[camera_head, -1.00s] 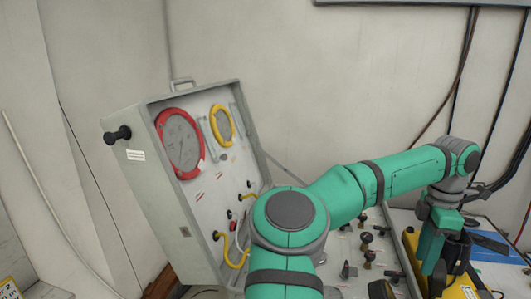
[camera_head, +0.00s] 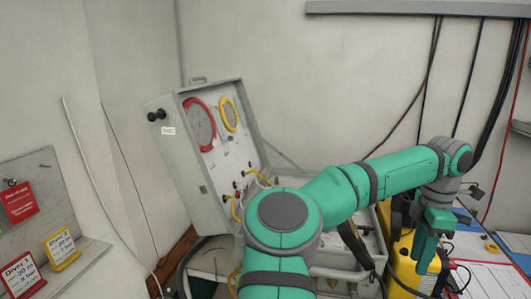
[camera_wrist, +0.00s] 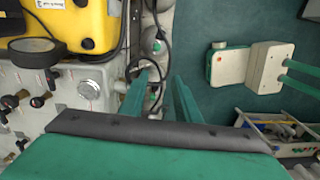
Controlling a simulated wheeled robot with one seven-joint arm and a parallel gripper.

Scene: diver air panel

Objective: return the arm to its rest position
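My green arm reaches across the head view to the right. My gripper (camera_head: 428,252) hangs downward beside a yellow case (camera_head: 403,262) at the right. In the wrist view, the two green fingers of my gripper (camera_wrist: 160,92) stand apart with nothing visibly held between them. The open grey air panel case (camera_head: 208,165) stands behind my arm, with a red-ringed gauge and a yellow-ringed gauge in its lid. My arm hides much of its lower half.
A board with tags (camera_head: 55,205) stands at the left. A clipboard with paper (camera_head: 490,278) lies at the far right. The wrist view shows the yellow case (camera_wrist: 75,22), panel knobs, a pale box (camera_wrist: 268,66) and an open tray (camera_wrist: 285,135). Cables hang on the right wall.

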